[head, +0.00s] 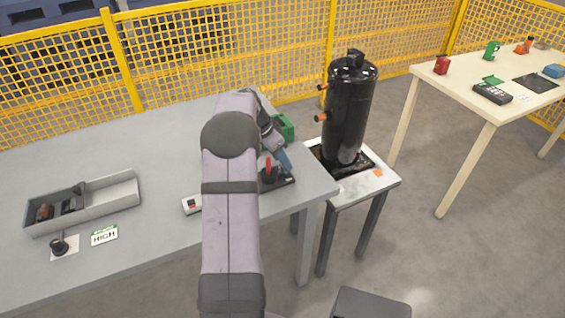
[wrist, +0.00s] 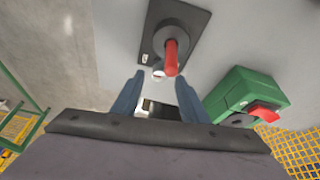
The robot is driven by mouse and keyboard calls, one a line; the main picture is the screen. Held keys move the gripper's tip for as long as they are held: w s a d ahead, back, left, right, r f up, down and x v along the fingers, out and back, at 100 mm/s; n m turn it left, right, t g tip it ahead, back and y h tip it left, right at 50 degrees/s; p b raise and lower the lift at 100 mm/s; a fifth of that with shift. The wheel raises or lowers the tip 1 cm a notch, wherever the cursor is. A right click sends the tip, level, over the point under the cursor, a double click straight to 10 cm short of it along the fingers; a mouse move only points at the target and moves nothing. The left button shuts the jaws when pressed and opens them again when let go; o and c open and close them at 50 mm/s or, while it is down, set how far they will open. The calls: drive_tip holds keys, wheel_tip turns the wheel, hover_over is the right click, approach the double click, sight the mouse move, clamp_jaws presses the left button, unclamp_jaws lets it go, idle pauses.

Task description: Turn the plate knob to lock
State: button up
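The plate knob is a red handle (wrist: 172,57) on a round dark base, mounted on a dark plate (wrist: 195,17). In the head view the red handle (head: 268,166) stands up from the plate (head: 286,181) near the right end of the grey table. In the wrist view the handle points toward my gripper (wrist: 160,77), and its tip lies near the right finger. My gripper is open, its two blue fingers apart with nothing held. Small light marks show on the plate's near edge. In the head view my gripper (head: 284,160) is just above the plate; contact cannot be told.
A green box (wrist: 243,95) with a red part stands close to my right finger in the wrist view. A black tank (head: 349,110) stands on a small stand to the right.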

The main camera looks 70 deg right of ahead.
drive_tip(key=shift+b+v, duration=0.4)
drive_tip(key=shift+v, duration=2.2)
drive_tip(key=shift+w+a, duration=0.2)
drive_tip(key=shift+w, duration=0.05)
drive_tip(key=w+a+n, duration=0.2)
drive_tip(key=w+a, duration=0.1)
drive_tip(key=a, duration=0.1)
drive_tip(key=w+a+r+n+t+p, duration=0.1)
drive_tip(key=w+a+n, duration=0.1)
drive_tip(key=w+a, duration=0.2)
drive_tip(key=w+a+n, duration=0.2)
drive_tip(key=w+a, duration=0.2)
drive_tip(key=shift+w+r+t+p, duration=0.15)
drive_tip(key=shift+t+p, duration=0.15)
drive_tip(key=shift+p, duration=0.1)
drive_tip(key=w+a+n+t+y+p, duration=0.15)
drive_tip(key=a+n, duration=0.55)
drive_tip(key=a, duration=0.8)
drive_tip(key=w+a+n+y+p, duration=0.15)
drive_tip(key=a+n, duration=0.45)
drive_tip(key=a, duration=0.9)
drive_tip(key=s+a+f+n+p, duration=0.1)
drive_tip(key=s+a+n, duration=0.5)
drive_tip(key=a, duration=0.5)
drive_tip(key=shift+s+a+p, duration=0.25)
drive_tip(key=shift+s+p, duration=0.1)
drive_tip(key=shift+s, duration=0.35)
